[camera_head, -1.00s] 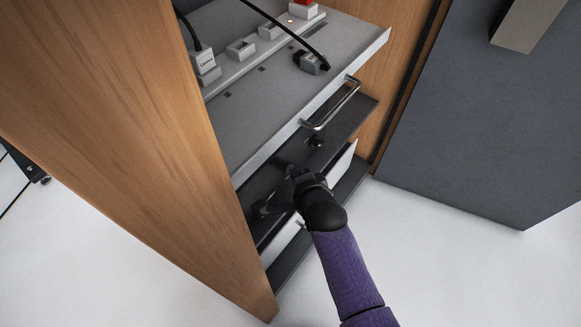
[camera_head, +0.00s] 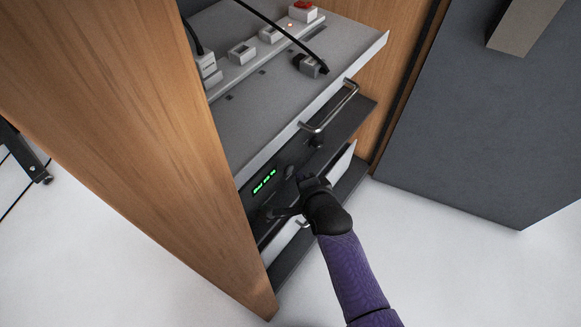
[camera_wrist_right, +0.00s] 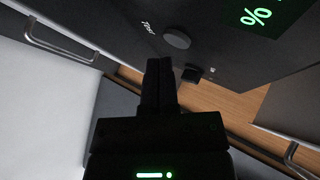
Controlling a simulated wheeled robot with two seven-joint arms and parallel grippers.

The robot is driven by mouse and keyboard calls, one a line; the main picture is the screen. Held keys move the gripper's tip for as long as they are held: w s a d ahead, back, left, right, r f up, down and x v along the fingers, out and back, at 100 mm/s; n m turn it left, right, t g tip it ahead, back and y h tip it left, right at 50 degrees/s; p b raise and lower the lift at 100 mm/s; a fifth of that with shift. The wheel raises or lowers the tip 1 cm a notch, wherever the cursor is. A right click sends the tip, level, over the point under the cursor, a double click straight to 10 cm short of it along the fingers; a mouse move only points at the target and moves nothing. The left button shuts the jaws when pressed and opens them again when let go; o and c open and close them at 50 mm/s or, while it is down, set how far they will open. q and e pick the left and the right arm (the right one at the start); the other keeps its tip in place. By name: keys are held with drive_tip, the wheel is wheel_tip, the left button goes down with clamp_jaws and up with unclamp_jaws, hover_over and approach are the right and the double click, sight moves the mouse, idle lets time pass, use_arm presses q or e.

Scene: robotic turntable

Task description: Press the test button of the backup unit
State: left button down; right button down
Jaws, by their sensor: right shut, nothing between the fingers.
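The backup unit is a black box (camera_head: 254,204) low in the cabinet, under the grey shelf. Its front has a lit green display (camera_head: 264,182), partly seen in the right wrist view as a percent sign (camera_wrist_right: 257,17). The test button (camera_wrist_right: 176,37) is a round dark disc beside the word "Test"; in the head view it is the small dark round (camera_head: 290,172). My right gripper (camera_wrist_right: 160,63) is shut and empty, its tips close to the button and pointing at the front. Contact cannot be told. My left gripper is out of view.
The grey shelf (camera_head: 262,122) above has a metal handle (camera_head: 331,108), sockets, a black cable and a red switch (camera_head: 302,11). A wooden cabinet wall (camera_head: 150,150) stands at left. A dark grey panel (camera_head: 460,130) stands at right. The floor in front is clear.

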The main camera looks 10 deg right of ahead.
drive_tip(key=s+d+p, duration=0.2)
drive_tip(key=s+d, duration=0.1)
drive_tip(key=shift+s+d, duration=0.3)
idle(0.3)
idle(0.6)
